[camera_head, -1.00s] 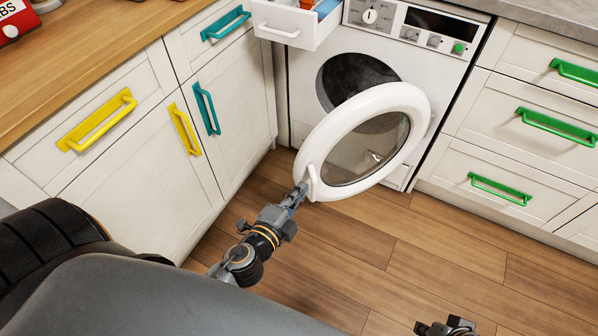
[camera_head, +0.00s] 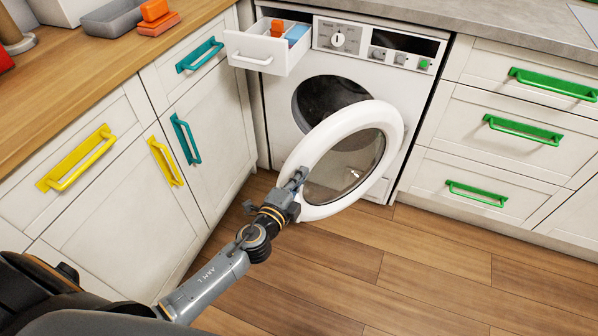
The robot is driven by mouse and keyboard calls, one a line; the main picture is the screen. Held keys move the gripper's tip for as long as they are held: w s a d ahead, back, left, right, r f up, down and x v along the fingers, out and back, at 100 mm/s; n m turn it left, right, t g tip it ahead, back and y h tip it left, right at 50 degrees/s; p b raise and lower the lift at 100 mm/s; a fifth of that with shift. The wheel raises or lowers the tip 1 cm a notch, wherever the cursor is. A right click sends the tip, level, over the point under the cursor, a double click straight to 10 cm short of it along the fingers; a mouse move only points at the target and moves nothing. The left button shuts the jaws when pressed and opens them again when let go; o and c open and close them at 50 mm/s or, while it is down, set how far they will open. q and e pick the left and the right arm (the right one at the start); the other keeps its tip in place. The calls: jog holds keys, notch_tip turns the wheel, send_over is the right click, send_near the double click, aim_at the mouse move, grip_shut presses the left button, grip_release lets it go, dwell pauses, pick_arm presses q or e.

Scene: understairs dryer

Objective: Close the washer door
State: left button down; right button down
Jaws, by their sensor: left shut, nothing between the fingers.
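The white washer (camera_head: 283,88) stands in the corner between the cabinets. Its round door (camera_head: 393,122), a white ring with a glass pane, stands open and hides part of the dark drum opening (camera_head: 325,97). My left gripper (camera_head: 299,176) is shut and empty at the door's lower left rim. It overlaps the rim in the picture and seems to touch it. My right gripper is out of view.
The washer's detergent drawer (camera_head: 273,58) is pulled out above the door, with an orange and a blue item in it. Cabinets with yellow and teal handles stand left, and drawers with green handles (camera_head: 476,193) right. The wooden floor (camera_head: 430,265) in front is clear.

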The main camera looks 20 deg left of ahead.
pick_arm(q)
jog(key=shift+w+a+f, duration=0.1)
jog(key=shift+w+a, duration=0.3)
jog(key=shift+w, duration=0.05)
